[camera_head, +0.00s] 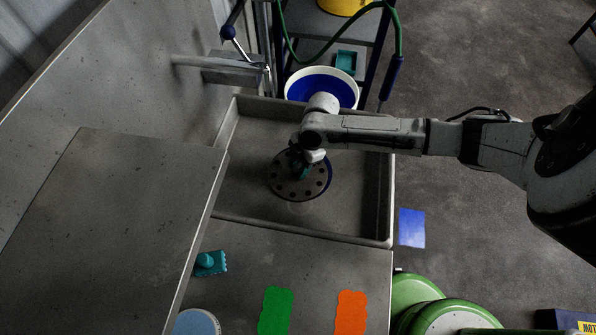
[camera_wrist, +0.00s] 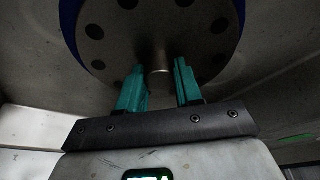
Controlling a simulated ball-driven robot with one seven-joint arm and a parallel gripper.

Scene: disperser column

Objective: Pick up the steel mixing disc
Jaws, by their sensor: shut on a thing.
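The steel mixing disc (camera_head: 286,187) is a round grey plate with dark holes near its edge and a blue rim showing on one side. In the head view it is inside the grey sink basin, under my gripper (camera_head: 302,171). In the wrist view the disc (camera_wrist: 201,43) fills the top middle, cut off by the frame. The teal fingers of my gripper (camera_wrist: 160,82) are shut on the short hub at its centre. How far the disc is above the basin floor, if at all, I cannot tell.
The sink basin (camera_head: 310,237) has raised walls around the disc. A blue and white bucket (camera_head: 318,85) stands behind it, and a grey metal spout (camera_head: 233,67) at the back left. A teal brush (camera_head: 210,263), green cloth (camera_head: 276,311) and orange cloth (camera_head: 351,312) lie on the front counter.

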